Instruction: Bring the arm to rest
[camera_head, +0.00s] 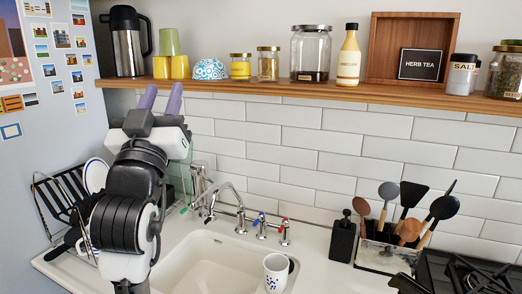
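My arm (130,205) rises from the bottom left of the head view, in front of the drying rack and the left side of the sink. My gripper (161,99) is at its top end, with two purple fingers pointing up. The fingers stand apart with nothing seen between them. In the picture the fingertips lie just below the front edge of the wooden shelf (300,92); how far they are from it in depth I cannot tell.
A white sink (190,265) with a tap (235,205) and a patterned cup (277,270) lies right of my arm. A dish rack (55,200) and a fridge (45,130) are left. A utensil holder (385,258) and hob (470,275) are right.

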